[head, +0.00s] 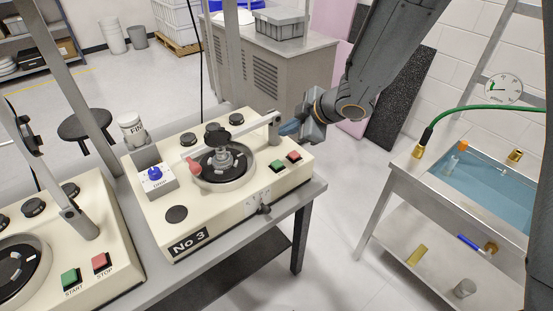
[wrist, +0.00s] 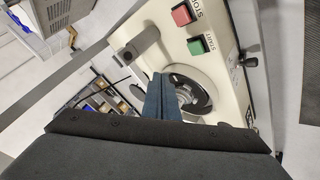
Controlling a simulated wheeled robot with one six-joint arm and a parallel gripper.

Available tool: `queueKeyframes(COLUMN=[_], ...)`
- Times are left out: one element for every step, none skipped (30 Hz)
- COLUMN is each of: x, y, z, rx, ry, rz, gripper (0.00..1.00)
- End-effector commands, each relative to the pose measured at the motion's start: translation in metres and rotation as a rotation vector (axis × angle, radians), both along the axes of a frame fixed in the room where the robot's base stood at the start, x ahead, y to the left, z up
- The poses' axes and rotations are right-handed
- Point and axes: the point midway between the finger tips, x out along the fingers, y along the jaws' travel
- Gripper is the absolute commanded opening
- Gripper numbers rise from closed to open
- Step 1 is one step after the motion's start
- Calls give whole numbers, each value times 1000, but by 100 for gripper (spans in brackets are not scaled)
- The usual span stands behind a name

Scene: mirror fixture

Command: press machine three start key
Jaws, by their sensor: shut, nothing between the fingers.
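Machine three (head: 231,219) is a cream box marked "No 3" on the grey bench. Its green start key (head: 277,166) sits at the right front of the top, beside the red stop key (head: 294,157). In the wrist view the green start key (wrist: 197,45), labelled START, and the red stop key (wrist: 183,14) show near the top. My gripper (head: 287,128) is shut and empty, at the right rear of the machine, apart from the keys. Its blue fingers (wrist: 160,97) point over the machine's round plate in the wrist view.
A blue-knobbed box (head: 155,179) and a white tub (head: 132,129) stand on the left. Another machine (head: 105,231) is at the far left. A sink (head: 478,180) stands at the right.

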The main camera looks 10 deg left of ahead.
Motion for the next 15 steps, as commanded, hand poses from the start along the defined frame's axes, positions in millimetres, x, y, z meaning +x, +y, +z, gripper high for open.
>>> queueKeyframes(x=[-4, -6, -7, -8, -9, -9, -9, -9, -9, -9, -9, -8, -8, -8, -8], y=[8, 11, 14, 16, 17, 18, 18, 17, 17, 17, 17, 17, 17, 17, 17], z=[1, 1, 1, 1, 1, 1, 1, 1, 0, 1, 0, 1, 1, 1, 0], rx=[5, 7, 9, 10, 11, 12, 12, 12, 12, 11, 11, 12, 11, 11, 11], ry=[-4, -8, -9, -10, -11, -11, -11, -11, -11, -11, -11, -11, -11, -11, -11], rz=[36, 53, 68, 75, 80, 83, 83, 83, 82, 82, 82, 81, 80, 80, 80], gripper=[0, 0, 0, 0, 0, 0, 0, 0, 0, 0, 0, 0, 0, 0, 0])
